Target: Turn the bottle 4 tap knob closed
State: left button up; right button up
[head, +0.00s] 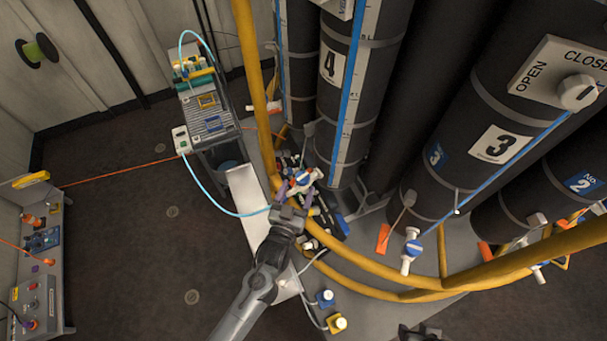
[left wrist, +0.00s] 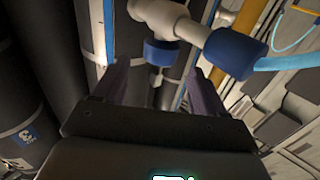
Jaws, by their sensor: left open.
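Bottle 4 (head: 361,120) is a tall dark cylinder with a white number 4 plate. Its white tap with a blue knob (head: 302,177) is low in front of the bottle. My left gripper (head: 297,191) is open right at this tap, in front of the yellow rail. In the left wrist view the blue knob (left wrist: 161,53) sits under the white tap body (left wrist: 166,18), between and slightly beyond the two open fingers (left wrist: 156,82). I cannot tell whether the fingers touch it. A dark part at the bottom edge of the head view may be my right gripper (head: 419,332); its jaws are unclear.
The yellow rail (head: 372,268) curves around the bottles. Bottle 3 (head: 478,118) stands to the right, with its own blue-and-white tap (head: 411,250). A larger blue fitting (left wrist: 236,53) with a light blue hose is close to the right finger. A trolley (head: 222,130) stands left.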

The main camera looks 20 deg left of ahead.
aim_at(300, 183)
pick_arm(q)
jog(key=shift+w+a, duration=0.15)
jog(key=shift+w, duration=2.8)
jog(key=c, duration=1)
